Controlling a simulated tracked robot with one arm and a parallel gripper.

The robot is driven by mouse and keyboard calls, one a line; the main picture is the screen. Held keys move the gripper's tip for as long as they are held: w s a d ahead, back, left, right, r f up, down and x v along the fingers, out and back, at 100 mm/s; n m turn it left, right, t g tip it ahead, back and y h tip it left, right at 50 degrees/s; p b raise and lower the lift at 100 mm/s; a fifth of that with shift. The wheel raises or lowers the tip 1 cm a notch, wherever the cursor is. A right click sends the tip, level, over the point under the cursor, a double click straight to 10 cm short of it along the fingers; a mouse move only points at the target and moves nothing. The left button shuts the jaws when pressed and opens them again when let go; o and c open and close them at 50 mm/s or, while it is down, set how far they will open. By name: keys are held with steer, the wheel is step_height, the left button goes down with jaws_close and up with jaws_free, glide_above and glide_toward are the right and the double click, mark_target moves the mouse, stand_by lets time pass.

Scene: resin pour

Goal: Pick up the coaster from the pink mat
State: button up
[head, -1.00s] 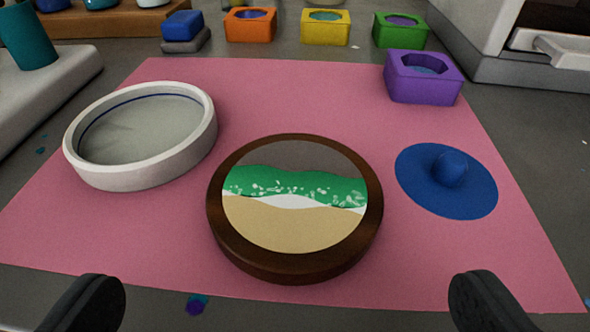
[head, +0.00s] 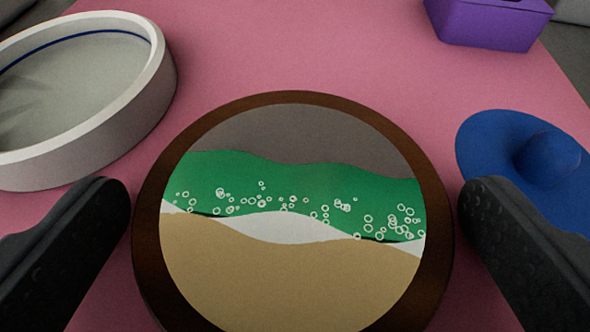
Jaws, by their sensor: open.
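The coaster (head: 292,280) is a round disc with a dark brown rim and a beach picture in tan, white, green and grey-brown, with small white bubble rings. It lies on the pink mat (head: 290,45), low in the middle of the head view, its near edge cut off by the frame. My gripper (head: 295,200) is open, with one dark finger to the left of the coaster and one to the right. Both fingertips are close to the rim. I cannot tell whether either touches it. Nothing is held.
A white round dish (head: 155,90) with a blue inner line stands left of the coaster, near my left finger. A blue disc with a knob (head: 545,157) lies at the right, partly behind my right finger. A purple block (head: 490,25) stands at the back right.

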steer(key=c, duration=0.8)
steer(key=shift+c, duration=0.2)
steer(key=shift+r, duration=0.15)
